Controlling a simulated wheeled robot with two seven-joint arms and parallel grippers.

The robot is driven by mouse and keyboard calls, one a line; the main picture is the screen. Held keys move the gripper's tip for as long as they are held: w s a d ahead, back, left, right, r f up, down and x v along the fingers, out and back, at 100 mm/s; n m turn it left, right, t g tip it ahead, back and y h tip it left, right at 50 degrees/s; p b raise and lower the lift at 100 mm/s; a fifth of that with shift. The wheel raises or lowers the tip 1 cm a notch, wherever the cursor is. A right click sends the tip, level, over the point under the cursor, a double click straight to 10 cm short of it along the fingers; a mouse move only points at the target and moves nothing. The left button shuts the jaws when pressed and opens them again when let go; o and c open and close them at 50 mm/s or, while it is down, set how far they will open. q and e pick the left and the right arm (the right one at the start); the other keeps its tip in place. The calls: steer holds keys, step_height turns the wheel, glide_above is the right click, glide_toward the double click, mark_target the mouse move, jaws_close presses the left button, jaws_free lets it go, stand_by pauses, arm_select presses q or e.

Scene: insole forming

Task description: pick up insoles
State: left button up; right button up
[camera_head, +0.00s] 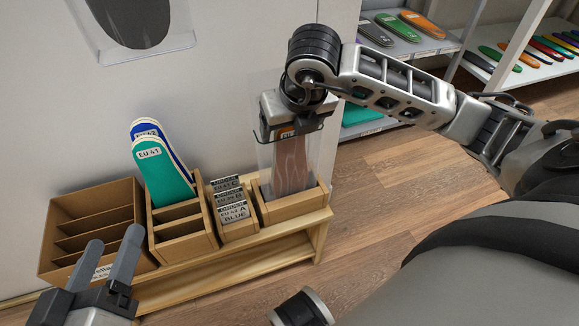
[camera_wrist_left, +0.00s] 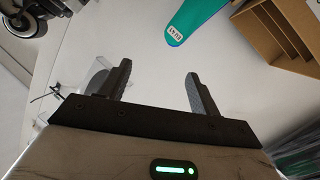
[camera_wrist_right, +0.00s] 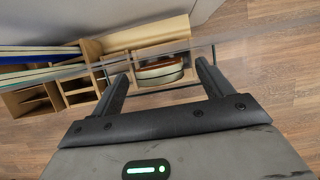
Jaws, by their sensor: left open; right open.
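A green insole marked EU 41 (camera_head: 165,178) stands upright in a wooden rack, with a blue insole marked EU 42 (camera_head: 146,130) behind it. The green one also shows in the left wrist view (camera_wrist_left: 197,14). In the right wrist view, insole edges (camera_wrist_right: 38,60) show at the left. My left gripper (camera_head: 104,262) is open and empty, in front of the left wooden box. In its own view (camera_wrist_left: 159,82) nothing lies between the fingers. My right gripper (camera_head: 290,122) is open above the right wooden box, at clear bags (camera_head: 289,170); its fingertips are partly hidden.
The left wooden box (camera_head: 92,215) has several empty slots. Order cards (camera_head: 232,200) stand in a narrow holder. The boxes sit on a wooden bench (camera_head: 225,275) against a white wall. Shelves with coloured insoles (camera_head: 537,50) stand at the back right. The floor at right is clear.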

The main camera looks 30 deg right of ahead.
arm_select(q)
steer(key=shift+f, duration=0.1)
arm_select(e)
steer(key=c, duration=1.4)
steer(key=shift+o, duration=0.2)
steer(key=shift+r, duration=0.15)
